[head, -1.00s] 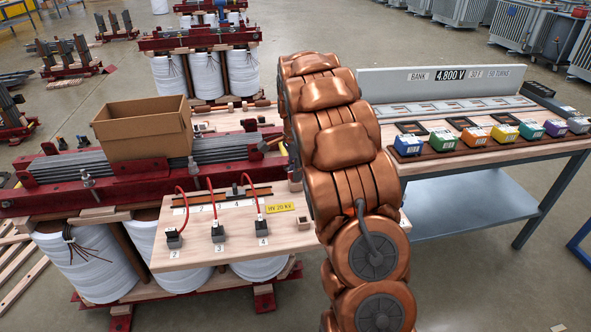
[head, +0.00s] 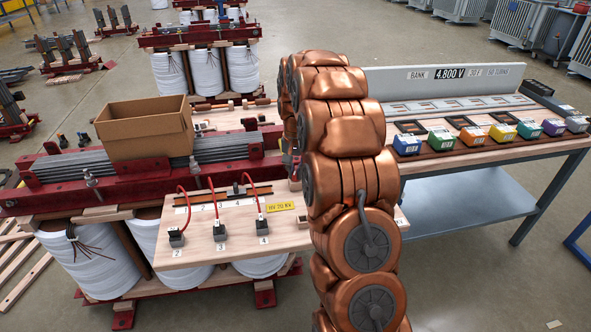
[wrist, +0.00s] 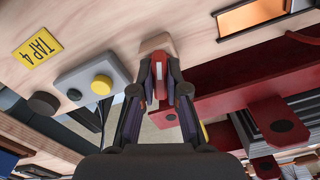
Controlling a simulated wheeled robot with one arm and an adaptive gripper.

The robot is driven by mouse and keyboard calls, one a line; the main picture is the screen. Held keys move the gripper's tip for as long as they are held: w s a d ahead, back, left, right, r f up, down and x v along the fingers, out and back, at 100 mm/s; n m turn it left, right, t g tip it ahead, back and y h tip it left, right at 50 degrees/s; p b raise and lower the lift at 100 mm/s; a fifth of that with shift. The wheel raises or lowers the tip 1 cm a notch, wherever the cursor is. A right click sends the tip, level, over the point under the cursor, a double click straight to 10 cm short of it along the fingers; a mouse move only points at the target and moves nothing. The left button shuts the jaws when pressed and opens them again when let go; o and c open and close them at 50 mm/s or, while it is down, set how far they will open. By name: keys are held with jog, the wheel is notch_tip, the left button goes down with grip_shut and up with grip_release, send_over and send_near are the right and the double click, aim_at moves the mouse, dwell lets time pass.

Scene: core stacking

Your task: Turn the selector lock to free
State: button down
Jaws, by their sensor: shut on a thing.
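In the wrist view my gripper (wrist: 160,66) has its two dark fingers closed on the sides of a small red piece (wrist: 160,78), which appears to be the selector lock's handle. A pale wooden block (wrist: 156,43) lies just beyond the fingertips. I cannot read any free or locked marking on the lock. In the head view my copper arm covers the gripper and the lock.
A red beam (wrist: 240,90) lies close on the right. The head view shows a cardboard box (head: 144,132) and a bench with several coloured blocks (head: 441,143).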

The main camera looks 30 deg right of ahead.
aim_at(295, 170)
jog(key=shift+n, duration=2.2)
jog(key=shift+p, duration=0.3)
jog(key=c, duration=1.2)
grip_release()
notch_tip(295, 170, up, 12)
